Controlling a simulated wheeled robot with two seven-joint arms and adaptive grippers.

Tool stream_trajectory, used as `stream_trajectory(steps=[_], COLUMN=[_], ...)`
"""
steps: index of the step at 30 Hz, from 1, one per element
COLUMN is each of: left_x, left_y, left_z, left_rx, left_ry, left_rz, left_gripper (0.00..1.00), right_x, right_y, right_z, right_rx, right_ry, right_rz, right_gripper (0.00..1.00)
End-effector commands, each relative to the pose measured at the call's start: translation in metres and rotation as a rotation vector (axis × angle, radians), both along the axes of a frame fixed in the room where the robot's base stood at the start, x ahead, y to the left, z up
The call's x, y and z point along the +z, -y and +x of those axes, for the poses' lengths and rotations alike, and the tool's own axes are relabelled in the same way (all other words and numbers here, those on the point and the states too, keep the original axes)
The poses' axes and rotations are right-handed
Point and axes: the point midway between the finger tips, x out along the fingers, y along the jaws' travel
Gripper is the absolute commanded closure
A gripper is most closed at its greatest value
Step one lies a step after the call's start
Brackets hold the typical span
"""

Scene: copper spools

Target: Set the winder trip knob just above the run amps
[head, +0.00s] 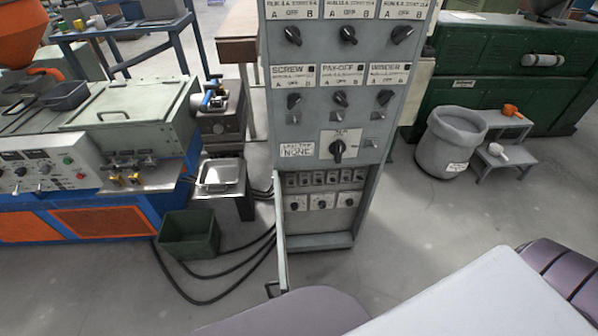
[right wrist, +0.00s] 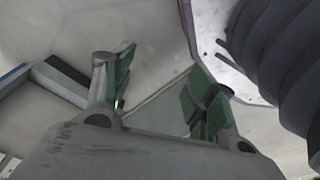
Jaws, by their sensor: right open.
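The grey control cabinet (head: 370,150) stands upright in the middle of the head view, with labelled columns SCREW, PAY-OFF and WINDER. The WINDER column is rightmost, with a black selector knob (head: 384,97) below its label. Low on the cabinet is an open bay with a row of small breakers (head: 325,177) and three small dials below. The rightmost dial (head: 346,199) lies under the WINDER column; its setting and labels are too small to read. The bay's door (head: 280,240) hangs open at the left. My right gripper (right wrist: 163,75) is open and empty in the right wrist view. My left gripper is out of view.
A dark green bin (head: 190,236) and black cables (head: 215,300) lie on the floor left of the cabinet. A grey barrel (head: 447,145) and step stool (head: 507,160) stand to the right.

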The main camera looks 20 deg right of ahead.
Motion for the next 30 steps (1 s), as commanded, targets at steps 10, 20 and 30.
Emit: stream_trajectory(steps=[10,20,30], left_x=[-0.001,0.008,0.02], left_y=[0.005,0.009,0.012], left_z=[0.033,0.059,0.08], left_rx=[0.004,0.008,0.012], left_ry=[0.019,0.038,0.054], left_rz=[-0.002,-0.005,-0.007], left_gripper=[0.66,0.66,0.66], right_x=[-0.001,0.008,0.02], right_y=[-0.005,-0.009,-0.012], right_z=[0.033,0.059,0.08], right_rx=[-0.004,-0.008,-0.011], right_ry=[0.02,0.038,0.055], right_rz=[0.003,0.005,0.007], right_gripper=[0.43,0.43,0.43])
